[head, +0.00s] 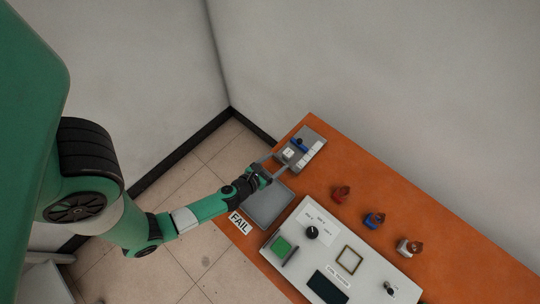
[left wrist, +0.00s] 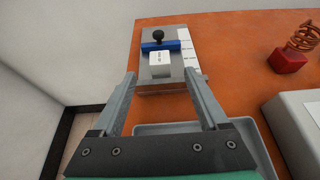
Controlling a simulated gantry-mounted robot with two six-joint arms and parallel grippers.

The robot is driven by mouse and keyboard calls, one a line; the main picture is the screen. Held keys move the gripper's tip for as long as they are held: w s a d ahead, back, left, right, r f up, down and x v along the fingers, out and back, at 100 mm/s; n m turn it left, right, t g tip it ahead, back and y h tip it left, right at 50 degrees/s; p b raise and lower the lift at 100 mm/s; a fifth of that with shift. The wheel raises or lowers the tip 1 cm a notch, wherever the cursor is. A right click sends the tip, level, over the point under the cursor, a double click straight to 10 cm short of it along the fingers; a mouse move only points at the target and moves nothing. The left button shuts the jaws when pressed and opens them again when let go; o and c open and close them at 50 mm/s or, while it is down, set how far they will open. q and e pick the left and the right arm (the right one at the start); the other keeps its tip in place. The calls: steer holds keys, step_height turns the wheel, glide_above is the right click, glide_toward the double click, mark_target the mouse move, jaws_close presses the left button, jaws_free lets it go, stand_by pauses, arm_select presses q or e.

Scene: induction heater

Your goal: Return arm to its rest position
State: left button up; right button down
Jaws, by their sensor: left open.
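My left arm reaches in from the left in the head view. Its gripper (head: 273,164) is open and empty, above the far left end of the orange table, between the grey tray and a small grey fixture. In the left wrist view the two fingers of my left gripper (left wrist: 161,88) stand wide apart. The grey fixture (left wrist: 150,88), with a blue bar (left wrist: 152,46), a black knob (left wrist: 158,35) and a white labelled block (left wrist: 160,62), lies ahead beyond the fingertips. The fixture also shows in the head view (head: 318,138). My right gripper is not in view.
The orange table (head: 345,150) stands near the walls. A grey tray (head: 268,204) lies by a FAIL label (head: 239,223). A white control panel (head: 318,265) sits right of it. Red (head: 340,193), blue (head: 374,219) and white (head: 405,246) blocks with copper coils stand behind the panel.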

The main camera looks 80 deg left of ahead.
arm_select(q)
steer(key=v, duration=0.4)
